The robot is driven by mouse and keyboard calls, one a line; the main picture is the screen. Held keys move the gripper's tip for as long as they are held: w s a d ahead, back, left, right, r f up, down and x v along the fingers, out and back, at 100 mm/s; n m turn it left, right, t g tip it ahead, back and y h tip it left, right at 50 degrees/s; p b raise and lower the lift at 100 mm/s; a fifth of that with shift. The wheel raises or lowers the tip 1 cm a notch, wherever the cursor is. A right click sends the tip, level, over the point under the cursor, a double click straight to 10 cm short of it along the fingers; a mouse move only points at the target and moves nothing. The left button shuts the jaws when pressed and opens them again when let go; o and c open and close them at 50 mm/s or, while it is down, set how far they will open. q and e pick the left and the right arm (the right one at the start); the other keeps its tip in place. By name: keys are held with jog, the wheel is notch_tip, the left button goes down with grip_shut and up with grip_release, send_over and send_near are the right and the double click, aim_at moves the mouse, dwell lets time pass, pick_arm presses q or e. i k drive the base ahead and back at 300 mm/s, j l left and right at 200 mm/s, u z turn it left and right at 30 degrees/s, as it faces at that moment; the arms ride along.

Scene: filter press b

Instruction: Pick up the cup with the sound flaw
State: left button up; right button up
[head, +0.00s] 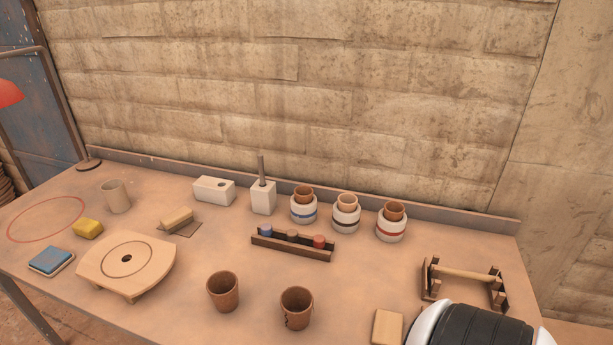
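Two brown clay cups stand upright near the table's front edge, apart from each other. The left cup (222,293) shows no clear mark. The right cup (297,309) has a dark, crack-like line low on its left side. Three more brown cups sit in the mouths of white jars at the back: one in the blue-banded jar (303,213), one in the dark-banded jar (345,219), one in the red-banded jar (391,229). A sound flaw cannot be seen here. Neither gripper shows.
A dark rack (292,246) holds blue, brown and red stoppers. A round-topped wooden stand (127,262), yellow sponge (88,229), blue pad (51,260) and beige cylinder (116,197) are left. A wooden cradle (464,281) and block (387,327) are right. My black-and-white part covers the lower right.

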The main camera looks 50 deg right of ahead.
aim_at(222, 287)
jog(key=z, duration=1.15)
